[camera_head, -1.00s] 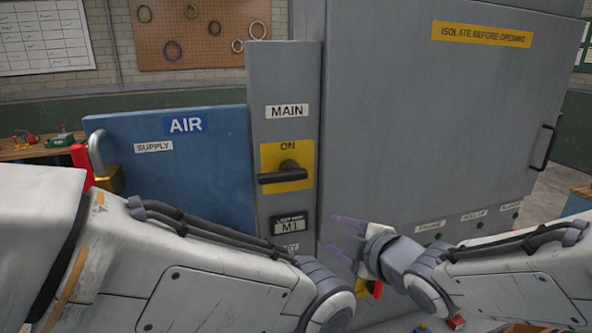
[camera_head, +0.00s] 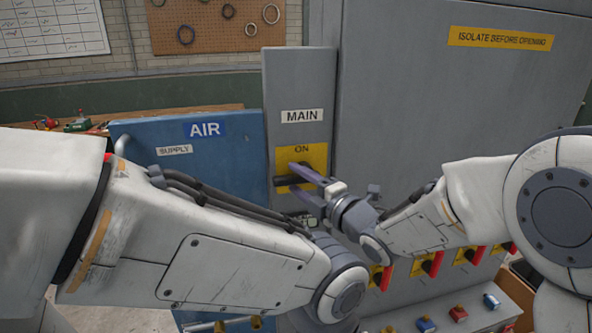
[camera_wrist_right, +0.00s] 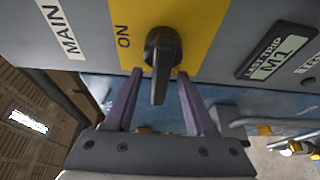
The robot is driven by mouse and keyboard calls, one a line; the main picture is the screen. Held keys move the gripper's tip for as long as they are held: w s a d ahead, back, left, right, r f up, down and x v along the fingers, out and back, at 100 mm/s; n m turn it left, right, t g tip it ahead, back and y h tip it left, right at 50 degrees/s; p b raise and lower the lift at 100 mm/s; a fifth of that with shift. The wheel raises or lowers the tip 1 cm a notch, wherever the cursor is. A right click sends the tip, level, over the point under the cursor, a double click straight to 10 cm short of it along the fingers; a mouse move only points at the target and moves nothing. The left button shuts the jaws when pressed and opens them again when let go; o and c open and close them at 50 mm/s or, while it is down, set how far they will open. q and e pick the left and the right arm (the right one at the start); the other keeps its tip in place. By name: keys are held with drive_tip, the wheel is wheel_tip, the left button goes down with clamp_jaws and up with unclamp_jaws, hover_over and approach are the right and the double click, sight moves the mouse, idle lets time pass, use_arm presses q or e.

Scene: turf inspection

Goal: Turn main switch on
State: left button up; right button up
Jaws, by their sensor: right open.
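The main switch is a black rotary handle (camera_wrist_right: 161,62) on a yellow plate (camera_head: 315,155) marked ON, under a MAIN label (camera_head: 302,116) on a grey column. My right gripper (camera_head: 300,176) is at the handle, partly covering it in the head view. In the right wrist view my right gripper (camera_wrist_right: 156,86) is open, with one purple finger on each side of the handle. I cannot tell whether either finger touches it. The left arm crosses the lower left of the head view, and its gripper is not seen.
A blue AIR panel (camera_head: 225,150) stands left of the column. A large grey cabinet door (camera_head: 450,100) is on the right.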

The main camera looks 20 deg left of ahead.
drive_tip(key=shift+w+a, duration=0.3)
drive_tip(key=shift+a, duration=0.15)
clamp_jaws()
idle(1.2)
